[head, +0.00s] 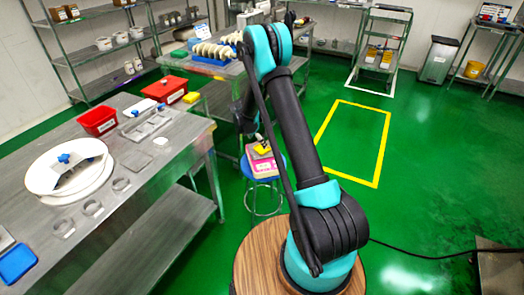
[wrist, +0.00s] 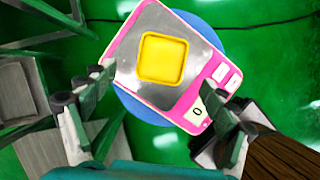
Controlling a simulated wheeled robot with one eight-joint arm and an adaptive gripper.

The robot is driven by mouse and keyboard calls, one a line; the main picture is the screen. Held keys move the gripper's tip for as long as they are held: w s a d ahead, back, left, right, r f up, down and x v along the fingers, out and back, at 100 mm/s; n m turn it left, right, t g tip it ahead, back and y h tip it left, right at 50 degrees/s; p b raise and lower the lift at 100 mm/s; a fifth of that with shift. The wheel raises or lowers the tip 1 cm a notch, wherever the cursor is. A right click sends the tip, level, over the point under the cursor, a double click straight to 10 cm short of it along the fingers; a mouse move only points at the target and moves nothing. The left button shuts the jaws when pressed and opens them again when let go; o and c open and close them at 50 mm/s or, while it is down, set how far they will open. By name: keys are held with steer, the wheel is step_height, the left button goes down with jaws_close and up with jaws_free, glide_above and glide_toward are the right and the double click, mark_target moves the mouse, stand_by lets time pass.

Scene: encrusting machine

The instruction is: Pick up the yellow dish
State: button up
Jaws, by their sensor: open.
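The yellow dish (wrist: 163,59) is a small square dish with rounded corners. It sits on the metal plate of a pink scale (wrist: 128,72), which rests on a round blue stool (wrist: 141,110). In the head view the dish (head: 262,149) shows small on the scale (head: 262,166), partly behind my arm. My gripper (wrist: 155,82) is open and empty in the wrist view. Its two fingers stand apart on the left and right, over the near part of the scale. The dish lies beyond the fingertips, and I see no contact.
Another table behind bears a blue tray (head: 208,60). Shelves line the back wall. The green floor right of my arm is largely clear.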

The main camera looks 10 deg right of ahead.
mark_target(262, 149)
steer(key=x, duration=0.4)
steer(key=shift+d+f, duration=0.3)
steer(key=shift+f, duration=0.05)
steer(key=c, duration=1.1)
